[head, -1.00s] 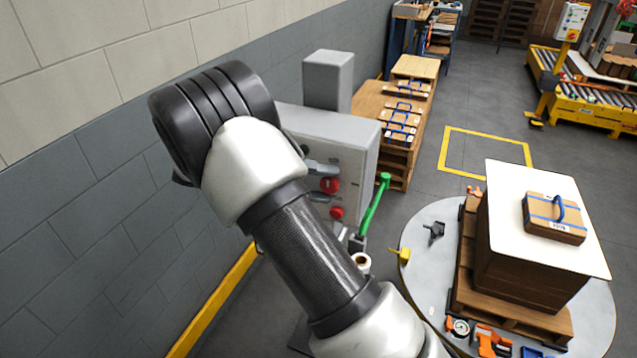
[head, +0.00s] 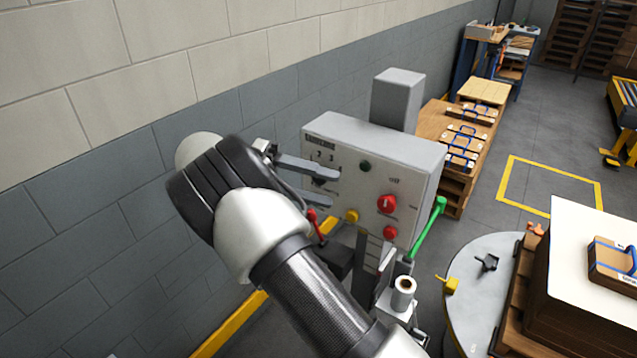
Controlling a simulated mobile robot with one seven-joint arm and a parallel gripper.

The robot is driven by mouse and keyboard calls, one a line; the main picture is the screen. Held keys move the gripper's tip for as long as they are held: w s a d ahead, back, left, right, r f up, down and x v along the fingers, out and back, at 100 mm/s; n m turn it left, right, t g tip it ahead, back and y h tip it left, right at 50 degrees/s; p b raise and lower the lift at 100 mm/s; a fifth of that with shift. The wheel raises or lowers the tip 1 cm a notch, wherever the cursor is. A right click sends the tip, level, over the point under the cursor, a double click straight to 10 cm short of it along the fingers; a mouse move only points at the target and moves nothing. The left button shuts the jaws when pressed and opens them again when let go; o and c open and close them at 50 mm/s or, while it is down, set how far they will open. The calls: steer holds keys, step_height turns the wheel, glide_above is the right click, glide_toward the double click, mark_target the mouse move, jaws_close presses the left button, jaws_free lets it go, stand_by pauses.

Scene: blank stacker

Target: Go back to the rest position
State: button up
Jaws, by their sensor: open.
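My gripper (head: 332,187) is in the upper middle of the head view. Its two grey fingers point right, apart from each other, with nothing between them. They overlap the left part of the face of a grey control box (head: 405,150) in the picture. I cannot tell whether they touch it. My black and white arm rises from the bottom and bends at a dark wrist joint. The box has red knobs (head: 387,203), a dark button (head: 365,166) and a yellow knob (head: 351,215). The arm hides the lower left of the box's surroundings.
A block wall (head: 90,200) runs along the left. A green lever (head: 430,225) sticks out right of the box. A round turntable (head: 465,290) bears a stack with a white top sheet (head: 577,265). A wooden bench (head: 437,118) holds several strapped packs. Floor marked by a yellow square (head: 515,203) is clear.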

steer(key=shift+a, duration=0.2)
steer(key=s+d+r+n+y+p, duration=0.1)
steer(key=s+d+r+y, duration=0.25)
steer(key=d, duration=0.25)
steer(key=s+d+r+n+y, duration=0.1)
steer(key=s+d+r+y, duration=0.15)
steer(key=d+y, duration=0.3)
steer(key=s+r+t+y+p, duration=0.1)
steer(key=s+r+t+y, duration=0.1)
steer(key=s, duration=0.6)
steer(key=s+d+r+n+t+y, duration=0.1)
steer(key=s+r+t+y, duration=0.1)
steer(key=s+t+y, duration=0.2)
steer(key=shift+s+d+t+y+p, duration=0.35)
steer(key=shift+s+t, duration=1.25)
steer(key=shift+s, duration=0.6)
steer(key=shift+a+r, duration=0.1)
